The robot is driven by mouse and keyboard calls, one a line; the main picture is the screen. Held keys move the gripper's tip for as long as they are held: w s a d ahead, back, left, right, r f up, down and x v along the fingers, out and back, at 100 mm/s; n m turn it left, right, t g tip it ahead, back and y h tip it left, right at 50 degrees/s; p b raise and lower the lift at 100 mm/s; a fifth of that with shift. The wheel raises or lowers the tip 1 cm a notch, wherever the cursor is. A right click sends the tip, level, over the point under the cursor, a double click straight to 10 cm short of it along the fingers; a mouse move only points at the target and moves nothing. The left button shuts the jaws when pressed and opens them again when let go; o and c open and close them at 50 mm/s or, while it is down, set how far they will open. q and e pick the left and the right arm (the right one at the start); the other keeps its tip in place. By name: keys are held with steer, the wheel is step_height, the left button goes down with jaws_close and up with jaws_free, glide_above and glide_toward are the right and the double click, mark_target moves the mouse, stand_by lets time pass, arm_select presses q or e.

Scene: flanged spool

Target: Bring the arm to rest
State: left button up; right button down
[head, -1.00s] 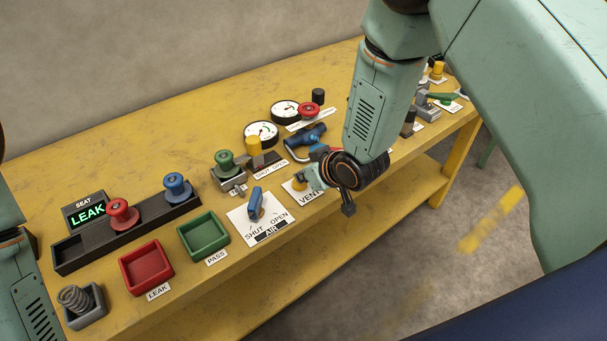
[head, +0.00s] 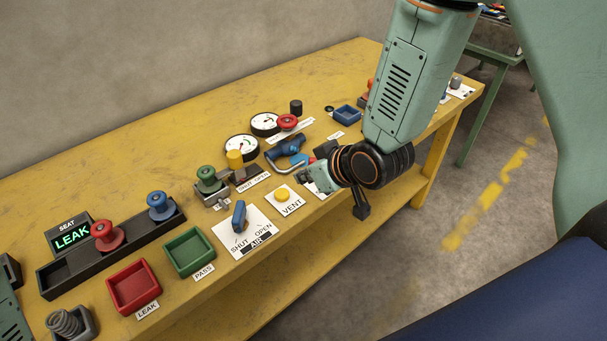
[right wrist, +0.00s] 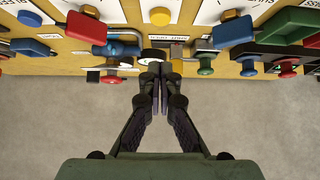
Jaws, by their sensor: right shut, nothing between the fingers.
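My right arm comes in from the upper right in the head view. Its gripper (head: 312,180) is over the front edge of the bench, just right of the yellow vent button (head: 282,195). In the right wrist view the two fingers (right wrist: 160,75) are closed together with nothing between them. A green flanged spool (head: 207,177) stands on a grey fixture. A red spool (head: 107,237) and a blue spool (head: 160,207) stand in a black rack (head: 125,243). My left arm shows only as a sliver at the left edge; its gripper is out of frame.
The yellow bench (head: 90,180) also carries a red tray (head: 133,287), a green tray (head: 189,252), a blue air lever (head: 239,217), gauges (head: 241,148) and a lit LEAK display (head: 71,237). The floor (head: 400,280) in front of the bench is open.

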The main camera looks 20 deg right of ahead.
steer(key=shift+w+f, duration=0.1)
steer(key=s+d+f+m+g+h+b, duration=0.1)
steer(key=s+f+m+g+b, duration=0.1)
steer(key=s+f, duration=1)
steer(key=s+d+f+m+g+h+b, duration=0.1)
steer(key=s+f+g+b, duration=0.4)
steer(key=s+f, duration=0.8)
steer(key=s+d+m+g, duration=0.1)
steer(key=s, duration=0.5)
steer(key=shift+s+d+g+h, duration=0.25)
steer(key=shift+d+g+h, duration=0.05)
steer(key=shift+h, duration=0.1)
